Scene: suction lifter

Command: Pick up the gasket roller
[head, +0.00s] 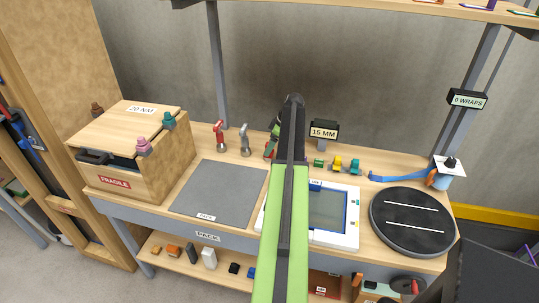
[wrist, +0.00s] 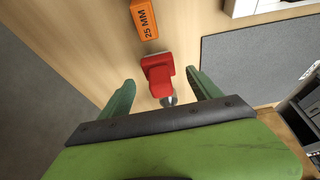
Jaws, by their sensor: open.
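A red tool with a grey metal part (wrist: 158,75) stands on the wood bench and is likely the gasket roller, though its label does not show. In the wrist view it lies between the two green fingers of my open gripper (wrist: 161,84), and I see no contact. The lower end of its metal part is hidden by my gripper's dark bar. In the head view a bit of red (head: 268,149) shows beside my arm behind the grey mat. My gripper (head: 276,130) is mostly hidden there by my own arm.
An orange 25 MM block (wrist: 144,19) lies close beyond the red tool. The grey mat (head: 215,190) is bare. A red tool (head: 219,135) and a grey one (head: 245,140) stand left along the back. A wooden FRAGILE crate (head: 165,160) is far left; a black turntable (head: 412,220) is right.

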